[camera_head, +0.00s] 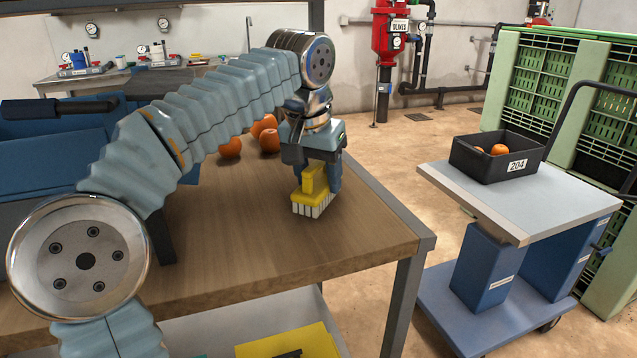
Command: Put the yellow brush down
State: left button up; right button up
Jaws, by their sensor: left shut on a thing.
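The yellow brush (312,203) has a yellow body and white bristles that point down. My left gripper (313,174) is shut on the upper part of the brush. The brush is upright over the right part of the wooden table (290,247). The bristle tips are at or just above the tabletop; I cannot tell whether they touch it. My left arm comes in from the left and arches over the table, hiding part of it. My right gripper does not show.
Several orange fruits (230,147) lie on the table behind my left arm. A blue crate (40,150) stands at the left. A cart (560,205) at the right bears a black bin (470,158) with oranges. The tabletop in front of the brush is clear.

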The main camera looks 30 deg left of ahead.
pick_arm(q)
jog(key=shift+f, duration=0.35)
jog(key=shift+f, duration=0.15)
jog(key=o, duration=1.2)
jog(key=shift+r, duration=0.45)
jog(key=p+v, duration=0.1)
jog(key=v, duration=0.9)
jog(key=shift+p, duration=0.35)
jog(key=shift+s+r, duration=0.25)
jog(key=shift+r, duration=0.4)
